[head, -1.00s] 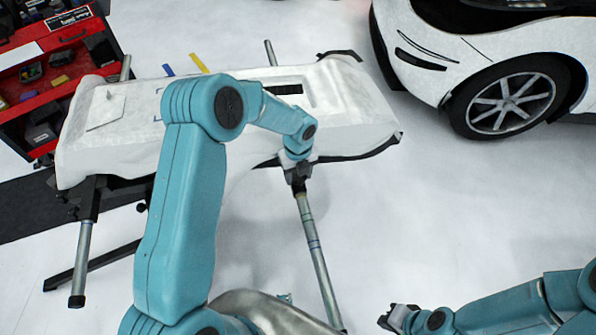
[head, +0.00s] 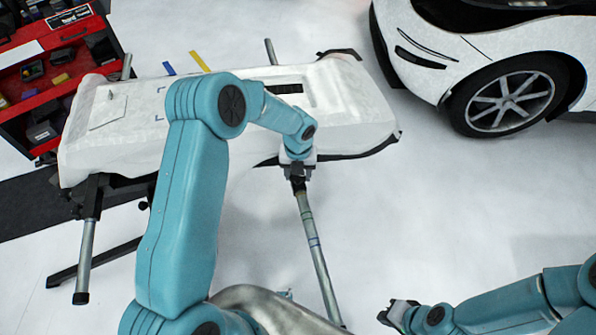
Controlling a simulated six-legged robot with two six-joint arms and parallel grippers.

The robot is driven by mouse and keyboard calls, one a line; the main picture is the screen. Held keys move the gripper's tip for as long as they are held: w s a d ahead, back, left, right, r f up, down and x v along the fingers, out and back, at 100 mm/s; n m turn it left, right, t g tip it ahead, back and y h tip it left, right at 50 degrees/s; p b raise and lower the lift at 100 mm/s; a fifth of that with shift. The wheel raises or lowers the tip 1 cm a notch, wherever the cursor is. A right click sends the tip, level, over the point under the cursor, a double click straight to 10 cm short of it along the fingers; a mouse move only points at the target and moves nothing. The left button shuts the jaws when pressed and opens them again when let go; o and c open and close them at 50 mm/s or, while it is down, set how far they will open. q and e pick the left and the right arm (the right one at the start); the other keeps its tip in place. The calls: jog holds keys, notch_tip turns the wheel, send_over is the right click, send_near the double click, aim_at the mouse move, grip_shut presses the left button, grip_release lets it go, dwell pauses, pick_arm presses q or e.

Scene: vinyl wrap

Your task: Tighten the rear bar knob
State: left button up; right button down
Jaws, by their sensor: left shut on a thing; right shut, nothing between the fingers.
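My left gripper (head: 297,178) is shut at the top of a metal bar (head: 315,245) that sticks out from under the white-wrapped bumper (head: 355,100). The thing between its fingers is mostly hidden by the gripper; from its place on the bar it looks like the bar's knob. Another bar (head: 84,255) comes out of a black stand fitting at the left, with a small dark knob (head: 143,206) near it. My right gripper (head: 392,311) is shut and empty, low at the right, apart from the bar.
A red tool cart (head: 60,85) stands at the back left. A white car (head: 430,50) with a spoked wheel (head: 508,101) is at the back right. Blue and yellow strips (head: 200,61) stick up behind the bumper. The pale floor (head: 450,210) at the right is clear.

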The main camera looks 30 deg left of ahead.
pick_arm(q)
jog(key=shift+w+r, duration=0.15)
jog(key=o, duration=1)
jog(key=r, duration=1.6)
jog(key=shift+s+r, duration=0.15)
jog(key=shift+s, duration=0.05)
jog(key=shift+s, duration=0.1)
